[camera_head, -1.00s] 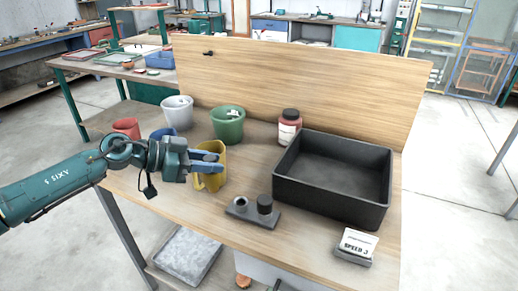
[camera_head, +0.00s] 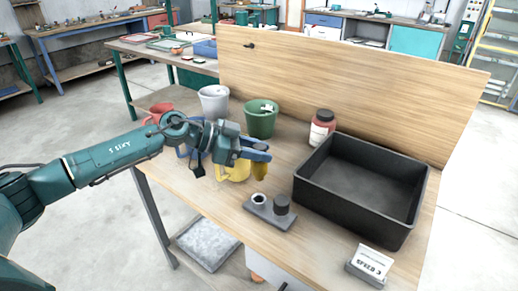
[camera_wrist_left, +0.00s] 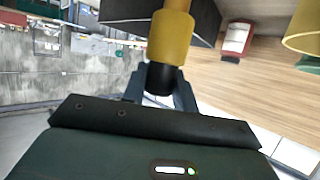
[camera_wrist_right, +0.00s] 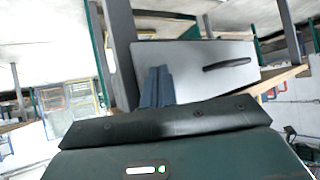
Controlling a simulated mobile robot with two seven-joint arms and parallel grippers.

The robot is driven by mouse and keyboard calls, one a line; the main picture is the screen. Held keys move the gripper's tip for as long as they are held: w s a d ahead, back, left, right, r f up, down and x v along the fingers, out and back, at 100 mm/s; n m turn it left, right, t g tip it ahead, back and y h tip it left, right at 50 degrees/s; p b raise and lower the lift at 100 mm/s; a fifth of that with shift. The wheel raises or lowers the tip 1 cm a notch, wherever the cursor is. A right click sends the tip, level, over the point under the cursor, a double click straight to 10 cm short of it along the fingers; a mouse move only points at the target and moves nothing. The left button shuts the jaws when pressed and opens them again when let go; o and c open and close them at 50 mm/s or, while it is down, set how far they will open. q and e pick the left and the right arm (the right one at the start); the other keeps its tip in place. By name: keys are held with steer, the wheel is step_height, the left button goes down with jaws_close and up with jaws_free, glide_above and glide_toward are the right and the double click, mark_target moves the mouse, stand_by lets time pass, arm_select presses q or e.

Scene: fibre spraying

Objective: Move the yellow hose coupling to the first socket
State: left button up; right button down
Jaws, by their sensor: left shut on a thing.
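The yellow hose coupling (camera_wrist_left: 172,38) has a dark end (camera_wrist_left: 160,78), which sits between the fingers of my left gripper (camera_wrist_left: 160,88) in the left wrist view. In the head view the left gripper (camera_head: 268,152) is shut on the coupling (camera_head: 260,171), which hangs beside the yellow bucket (camera_head: 234,172). A dark base (camera_head: 262,218) on the bench carries a ring-shaped socket (camera_head: 259,199) and a dark cylinder (camera_head: 282,204). The coupling is above and apart from it. My right gripper (camera_wrist_right: 157,85) looks shut and empty in the right wrist view.
A black tray (camera_head: 310,205) stands to the right of the base. A card on a stand (camera_head: 370,264) is at the front right. A wooden panel (camera_head: 350,75) closes the back.

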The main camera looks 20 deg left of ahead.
mark_target(258, 169)
arm_select(q)
steer(key=shift+r+p, duration=0.3)
steer(key=shift+p, duration=0.2)
steer(key=shift+f, duration=0.35)
step_height(258, 169, down, 4)
steer(key=shift+r+b, duration=0.2)
steer(key=shift+b, duration=0.4)
steer(key=shift+f, duration=0.95)
arm_select(e)
steer(key=shift+w+d, duration=0.15)
steer(key=shift+w, duration=0.2)
steer(key=shift+s+f, duration=0.1)
steer(key=shift+s, duration=0.25)
arm_select(q)
steer(key=shift+p, duration=0.45)
arm_select(e)
steer(key=shift+w+r, duration=0.3)
steer(key=shift+r, duration=0.45)
